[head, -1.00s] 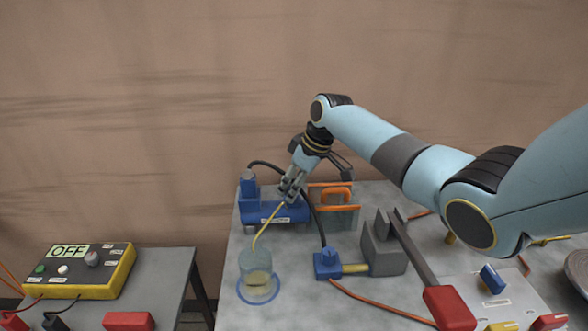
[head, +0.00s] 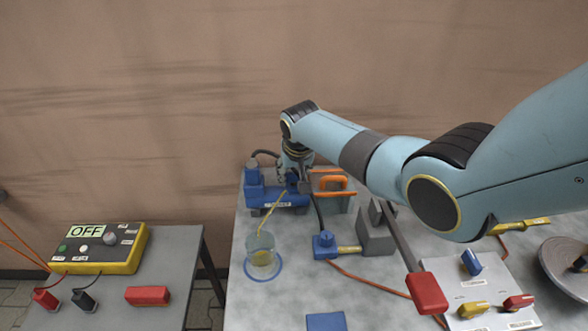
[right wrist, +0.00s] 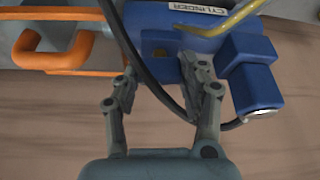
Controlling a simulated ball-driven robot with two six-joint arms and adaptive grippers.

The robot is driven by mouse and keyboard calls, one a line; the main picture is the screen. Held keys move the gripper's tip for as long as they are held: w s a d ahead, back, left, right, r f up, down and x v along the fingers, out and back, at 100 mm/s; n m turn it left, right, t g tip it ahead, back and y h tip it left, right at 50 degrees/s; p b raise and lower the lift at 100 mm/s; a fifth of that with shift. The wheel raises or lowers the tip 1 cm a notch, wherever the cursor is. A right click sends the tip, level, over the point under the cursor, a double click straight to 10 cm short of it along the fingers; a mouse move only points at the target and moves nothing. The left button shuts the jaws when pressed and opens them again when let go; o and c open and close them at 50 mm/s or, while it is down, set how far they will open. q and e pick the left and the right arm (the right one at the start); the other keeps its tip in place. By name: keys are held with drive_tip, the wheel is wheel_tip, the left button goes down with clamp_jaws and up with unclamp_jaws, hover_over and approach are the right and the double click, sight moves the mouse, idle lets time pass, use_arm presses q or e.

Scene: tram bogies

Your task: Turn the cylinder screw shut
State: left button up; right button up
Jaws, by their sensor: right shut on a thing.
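The blue cylinder (head: 265,195), labelled CYLINDER, sits at the back left of the grey table. It also shows in the right wrist view (right wrist: 250,45), upside down. My right gripper (head: 293,181) is at its right end, seen from above. In the right wrist view its fingers (right wrist: 160,75) stand on either side of a blue part at the cylinder, and it is shut on this part, apparently the cylinder screw. The screw itself is mostly hidden, and its turn angle cannot be told. A yellow tube (head: 277,222) runs from the cylinder area into a clear jar (head: 262,247). My left gripper is not in view.
A black hose (right wrist: 140,65) passes close by the right gripper's fingers. An orange handle (head: 334,184) stands just right of the cylinder. A grey block (head: 375,235) and a red-ended lever (head: 427,293) are further right. A control box (head: 100,249) reading OFF is on the left table.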

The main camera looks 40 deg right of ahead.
drive_tip(key=shift+m+h, duration=0.3)
drive_tip(key=shift+m, duration=0.4)
drive_tip(key=o, duration=1.2)
drive_tip(key=shift+c, duration=0.2)
drive_tip(key=shift+r, duration=0.15)
drive_tip(key=v, duration=1.1)
drive_tip(key=shift+r, duration=0.35)
drive_tip(key=shift+a, duration=0.15)
